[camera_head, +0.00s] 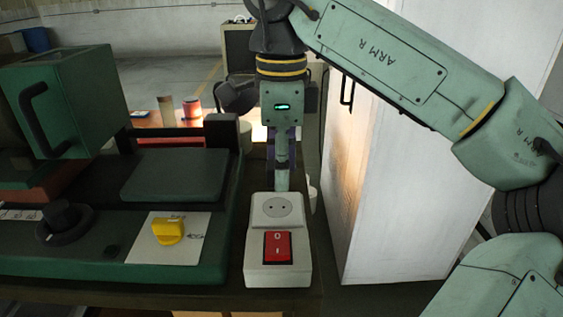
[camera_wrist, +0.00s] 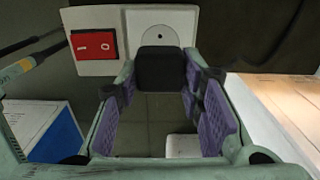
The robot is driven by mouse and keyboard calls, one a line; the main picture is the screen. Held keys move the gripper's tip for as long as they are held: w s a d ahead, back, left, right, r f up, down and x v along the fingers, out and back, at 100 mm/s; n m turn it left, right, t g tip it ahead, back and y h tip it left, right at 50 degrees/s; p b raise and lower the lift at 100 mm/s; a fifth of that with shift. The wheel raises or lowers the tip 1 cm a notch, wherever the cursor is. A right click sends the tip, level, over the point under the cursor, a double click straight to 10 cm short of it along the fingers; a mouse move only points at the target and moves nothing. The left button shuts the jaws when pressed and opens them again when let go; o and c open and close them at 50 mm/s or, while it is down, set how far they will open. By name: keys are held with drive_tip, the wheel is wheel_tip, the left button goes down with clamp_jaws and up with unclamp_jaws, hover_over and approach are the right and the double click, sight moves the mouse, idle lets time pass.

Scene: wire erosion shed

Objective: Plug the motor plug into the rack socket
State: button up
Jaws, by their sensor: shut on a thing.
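The rack socket (camera_head: 277,207) is a round two-hole face on a white box (camera_head: 252,270), above a red rocker switch (camera_head: 278,247). In the wrist view the socket (camera_wrist: 160,33) shows at the top, with the switch (camera_wrist: 94,45) to its left. My gripper (camera_head: 282,182) points down just behind the box in the head view. In the wrist view its purple-padded fingers (camera_wrist: 166,90) are shut on the black motor plug (camera_wrist: 165,70). The plug overlaps the lower part of the socket face there; I cannot tell whether it touches. Its pins are hidden, and the head view does not show it clearly.
A green machine (camera_head: 175,175) with a yellow knob (camera_head: 168,232) and a black knob (camera_head: 63,215) stands close on the left. A tall white cabinet (camera_head: 400,190) stands close on the right. Small cylinders (camera_head: 192,108) stand behind on the left.

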sight(281, 207)
drive_tip(key=shift+f+b, duration=1.55)
drive_tip(key=shift+f, duration=0.6)
drive_tip(key=shift+r+p, duration=0.1)
drive_tip(key=shift+p, duration=0.5)
drive_tip(key=shift+f+b, duration=0.45)
drive_tip(key=shift+f, duration=0.25)
idle(0.5)
drive_tip(key=o, duration=1.2)
drive_tip(key=shift+c, duration=0.2)
wheel_tip(281, 207, up, 8)
drive_tip(key=shift+f, duration=0.2)
